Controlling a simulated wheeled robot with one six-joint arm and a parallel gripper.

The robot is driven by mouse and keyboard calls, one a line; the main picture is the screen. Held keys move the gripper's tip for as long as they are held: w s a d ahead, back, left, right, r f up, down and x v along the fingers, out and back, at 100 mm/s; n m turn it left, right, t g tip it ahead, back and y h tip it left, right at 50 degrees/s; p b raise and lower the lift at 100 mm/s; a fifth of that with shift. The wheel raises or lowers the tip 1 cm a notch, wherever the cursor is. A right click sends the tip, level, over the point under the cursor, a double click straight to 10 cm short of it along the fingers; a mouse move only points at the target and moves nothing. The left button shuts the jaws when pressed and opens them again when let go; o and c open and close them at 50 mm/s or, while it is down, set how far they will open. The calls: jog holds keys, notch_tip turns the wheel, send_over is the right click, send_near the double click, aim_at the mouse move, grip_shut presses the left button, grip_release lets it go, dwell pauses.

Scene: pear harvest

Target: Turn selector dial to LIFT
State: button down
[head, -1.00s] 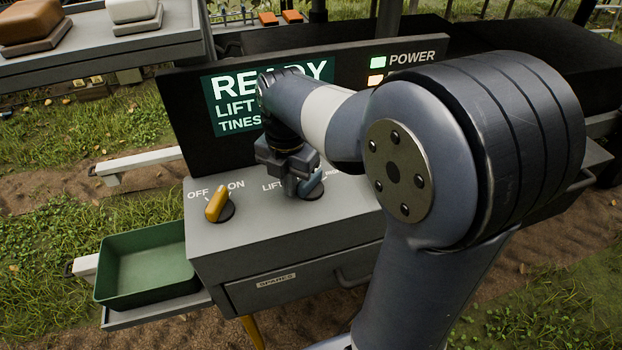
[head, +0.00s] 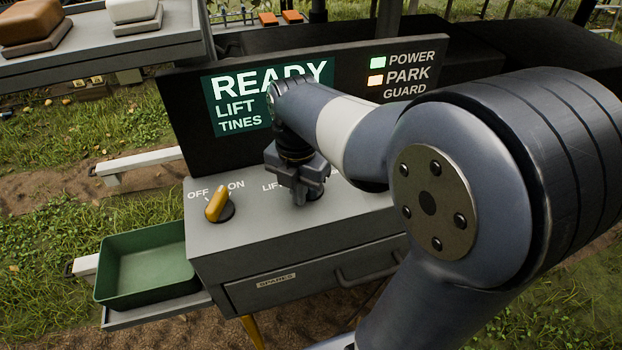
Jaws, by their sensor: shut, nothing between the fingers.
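The selector dial stands on the grey console top. Only a bit of its dark round base (head: 317,194) shows, and its blue handle is hidden behind my gripper. The label LIFT (head: 270,186) shows just left of the dial, partly covered. My gripper (head: 300,198) points down over the dial with its fingers shut and nothing between them. I cannot tell whether the fingers touch the handle, nor which way the handle points. The screen (head: 232,100) reads READY, LIFT, TINES.
A yellow OFF/ON knob (head: 217,205) stands left of my gripper. A green bin (head: 146,292) sits at the console's left. Indicator lamps marked POWER and PARK GUARD are lit (head: 376,71). A SPARES drawer (head: 310,280) is below. My arm covers the right side.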

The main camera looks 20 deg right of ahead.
aim_at(321, 204)
dwell(0.3)
jog(key=shift+s+d, duration=0.5)
jog(key=shift+d, duration=0.25)
jog(key=shift+s+d, duration=0.2)
jog(key=shift+d, duration=0.4)
jog(key=shift+d, duration=0.1)
jog(key=shift+d+p, duration=0.3)
jog(key=shift+d, duration=0.35)
jog(key=shift+w, duration=0.1)
